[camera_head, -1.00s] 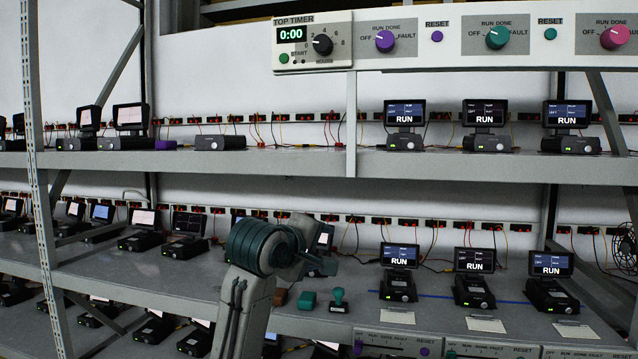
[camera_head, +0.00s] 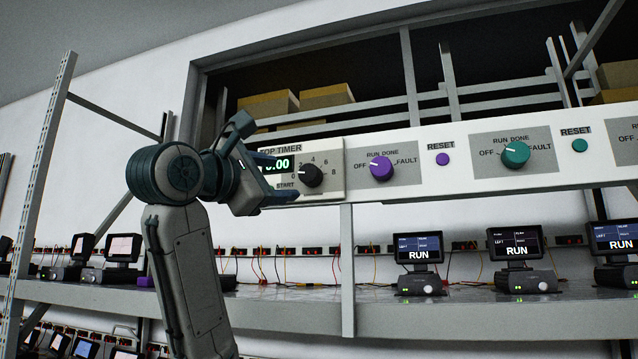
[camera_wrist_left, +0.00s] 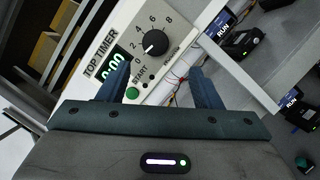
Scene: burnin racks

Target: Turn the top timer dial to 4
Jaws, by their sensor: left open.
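The top timer panel (camera_head: 330,190) is at the left end of the white control strip. Its black dial (camera_head: 311,176) has a white pointer line and a scale from 0 to 8. In the left wrist view the dial (camera_wrist_left: 155,42) shows its pointer near 0. The green display (camera_wrist_left: 112,66) reads 0:00, and a green START button (camera_wrist_left: 132,93) sits below it. My left gripper (camera_head: 276,178) is open, just left of the dial in the head view, partly covering the display and START button. In the wrist view its fingers (camera_wrist_left: 160,85) are apart, with the dial beyond them, not gripped.
To the right are a purple knob (camera_head: 381,168), a purple reset button (camera_head: 443,159) and a teal knob (camera_head: 516,154). Below, a shelf (camera_head: 400,318) carries several devices showing RUN. Cardboard boxes (camera_head: 326,96) lie behind and above the strip. An upright post (camera_head: 347,265) stands below the timer.

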